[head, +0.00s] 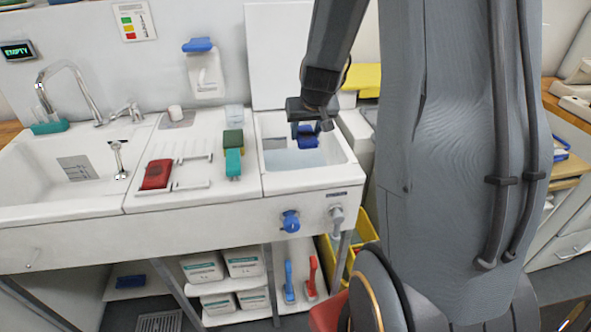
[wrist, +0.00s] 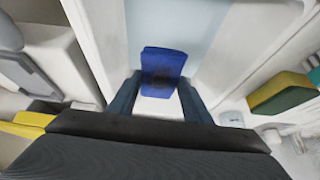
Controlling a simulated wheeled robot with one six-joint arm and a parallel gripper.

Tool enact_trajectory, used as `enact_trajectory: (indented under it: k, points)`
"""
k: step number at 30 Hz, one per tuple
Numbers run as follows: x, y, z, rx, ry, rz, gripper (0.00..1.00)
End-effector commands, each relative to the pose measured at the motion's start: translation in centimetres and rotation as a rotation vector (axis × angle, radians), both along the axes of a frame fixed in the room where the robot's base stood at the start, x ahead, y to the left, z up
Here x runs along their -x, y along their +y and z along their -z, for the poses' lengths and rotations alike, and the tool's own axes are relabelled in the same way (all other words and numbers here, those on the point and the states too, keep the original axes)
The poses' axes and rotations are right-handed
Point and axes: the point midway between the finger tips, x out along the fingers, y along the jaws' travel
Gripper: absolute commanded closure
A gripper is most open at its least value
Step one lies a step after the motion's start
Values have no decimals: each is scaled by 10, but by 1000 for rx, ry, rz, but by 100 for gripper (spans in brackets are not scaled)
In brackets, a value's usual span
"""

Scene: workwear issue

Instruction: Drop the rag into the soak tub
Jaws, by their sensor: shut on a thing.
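The blue rag (head: 308,141), with a dark stain, hangs in my gripper (head: 309,128). In the wrist view the rag (wrist: 163,60) sits between the two fingers of my gripper (wrist: 160,98), which is shut on it. The soak tub (head: 318,180) is the white basin at the right end of the sink unit, with pale blue water in it. The rag is over the tub's opening, towards its back, and appears above the water. The wrist view shows pale blue water (wrist: 190,18) behind the rag.
A raised white lid (head: 277,55) stands behind the tub. Left of the tub are a green-and-yellow sponge (head: 233,139), a teal block (head: 233,163) and a red, stained cloth-like item (head: 156,174) on the drainboard. The sink (head: 60,165) is farther left. A yellow item (head: 362,78) lies behind on the right.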

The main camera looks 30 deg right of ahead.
Motion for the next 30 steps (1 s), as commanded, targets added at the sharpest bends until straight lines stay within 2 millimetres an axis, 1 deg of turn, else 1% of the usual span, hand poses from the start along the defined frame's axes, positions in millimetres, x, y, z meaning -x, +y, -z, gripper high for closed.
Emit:
enact_trajectory:
  k: [4,5,6,8,9,16,19,30]
  points:
    - [0,0,-1,0,0,0,78]
    - [0,0,-1,0,0,0,52]
    - [0,0,-1,0,0,0,45]
    - [0,0,-1,0,0,0,35]
    - [0,0,-1,0,0,0,34]
    - [0,0,-1,0,0,0,34]
    - [2,1,-5,0,0,0,34]
    - [28,8,-53,1,-3,-1,34]
